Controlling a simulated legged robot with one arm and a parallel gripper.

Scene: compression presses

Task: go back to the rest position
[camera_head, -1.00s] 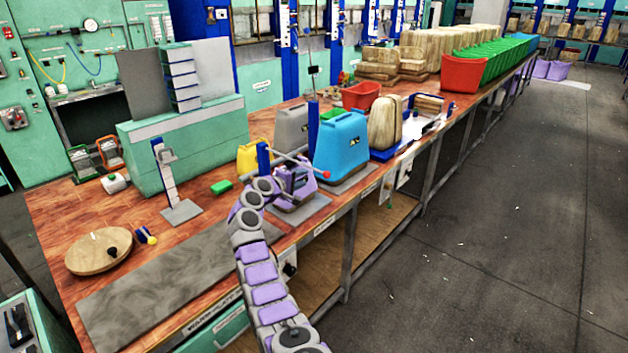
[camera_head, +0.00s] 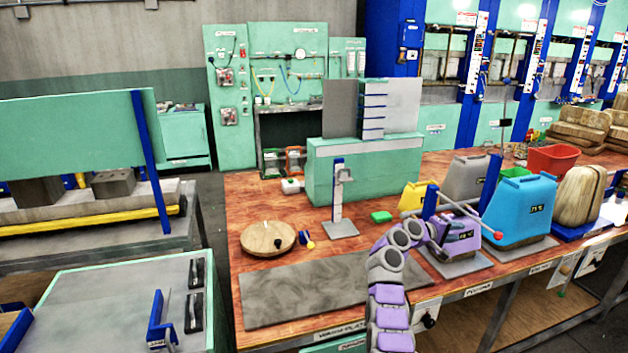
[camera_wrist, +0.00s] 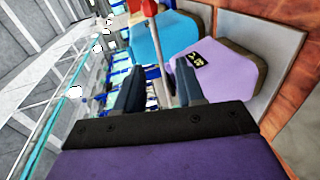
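My arm reaches up from the bottom of the head view, and my gripper (camera_wrist: 157,80) is at its end beside the purple press (camera_head: 462,238). In the wrist view the two dark fingers stand apart, so my gripper is open. A thin grey rod (camera_wrist: 156,50) with a red end (camera_wrist: 149,7) shows in the gap between the fingers. I cannot tell whether it touches them. In the head view the rod (camera_head: 466,217) runs past a blue post to a red knob (camera_head: 498,235). The fingers are hard to make out there. The purple press (camera_wrist: 212,72) is at right in the wrist view.
A blue press (camera_head: 518,208) stands right of the purple one, with a grey and a yellow one behind. A grey plate (camera_head: 300,288) and a round wooden disc (camera_head: 267,238) lie on the bench at left. A tool-topped cabinet (camera_head: 110,300) is at lower left.

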